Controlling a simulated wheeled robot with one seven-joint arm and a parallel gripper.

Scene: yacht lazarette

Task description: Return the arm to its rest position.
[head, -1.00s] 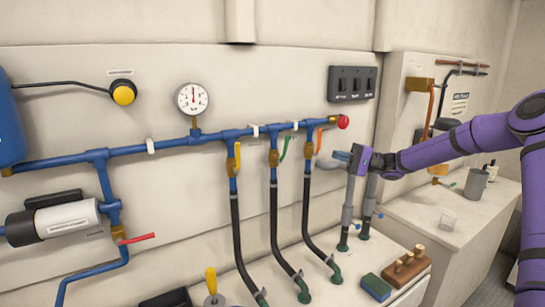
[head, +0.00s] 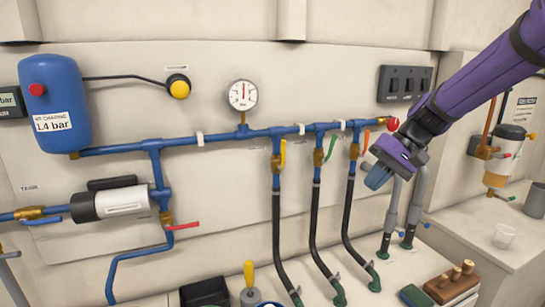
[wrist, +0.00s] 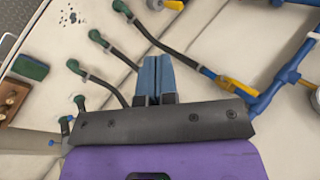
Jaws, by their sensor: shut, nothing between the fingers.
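My gripper (head: 376,178) is at the end of my purple arm, in front of the right end of the blue pipe (head: 220,138) in the head view. It points down and to the left and holds nothing. In the wrist view its blue fingers (wrist: 156,75) are together, above the bench with the black hoses. I cannot tell from these views exactly how far the gripper is from the pipe and hoses behind it.
Black hoses (head: 314,225) drop from valves with yellow, green and orange handles. A red knob (head: 393,124) and switch panel (head: 404,84) are near my arm. Open air lies before the wall.

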